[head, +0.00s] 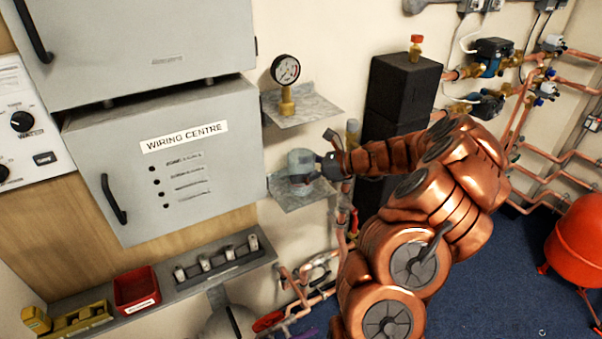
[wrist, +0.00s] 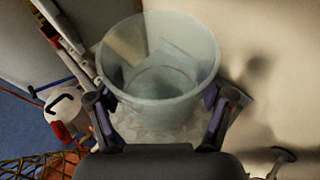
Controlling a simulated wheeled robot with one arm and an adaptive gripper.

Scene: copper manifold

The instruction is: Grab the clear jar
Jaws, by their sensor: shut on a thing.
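The clear jar (head: 301,163) is at the small lower metal shelf on the wall, in the middle of the head view. In the wrist view the jar (wrist: 160,65) is large, see-through and open-topped, with a mottled grey surface below it. My gripper (head: 322,166) reaches it from the right in the head view. In the wrist view my gripper (wrist: 163,110) has one finger on each side of the jar and is shut on it. I cannot tell whether the jar's base touches the shelf.
The lower shelf (head: 300,198) is under the jar. An upper shelf (head: 303,108) with a pressure gauge (head: 286,72) is close above. The wiring centre cabinet (head: 165,160) is to the left. Black blocks (head: 393,100) and copper pipes stand to the right.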

